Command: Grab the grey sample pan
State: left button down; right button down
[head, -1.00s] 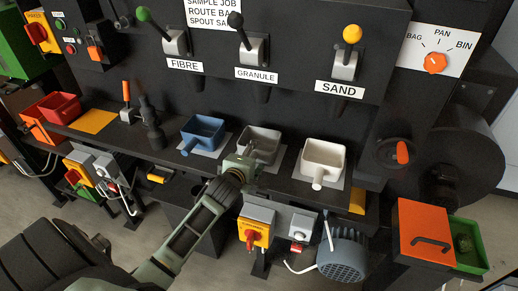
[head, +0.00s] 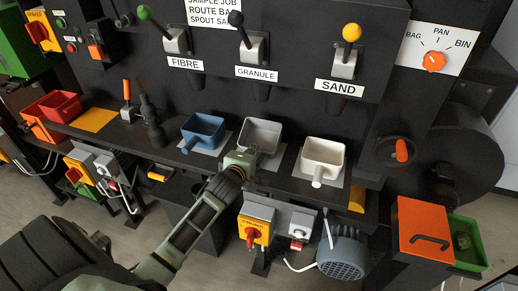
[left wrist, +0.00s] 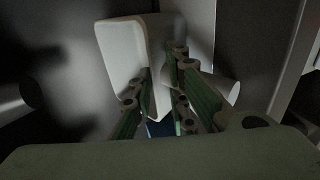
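The grey sample pan (head: 262,131) is in the middle of the shelf row, between the blue pan (head: 204,130) and the white pan (head: 322,156). It looks raised and tipped a little above its pale sheet (head: 273,160). My left gripper (head: 245,157) is at its near side, at the handle, which it hides. The gripper looks shut on the handle. In the left wrist view a pale pan (left wrist: 124,58) fills the upper middle, close to the green-padded fingers (left wrist: 165,105); the grip itself is dark and partly hidden. My right gripper is not in view.
The panel with levers stands behind the pans, with spouts above them. A red bin (head: 58,106) is at the left of the shelf. A yellow switch box (head: 255,229) and a blue motor (head: 342,257) are below the front edge.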

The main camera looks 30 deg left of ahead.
pick_arm(q)
jog(key=shift+s+f, duration=0.1)
jog(key=shift+f, duration=0.15)
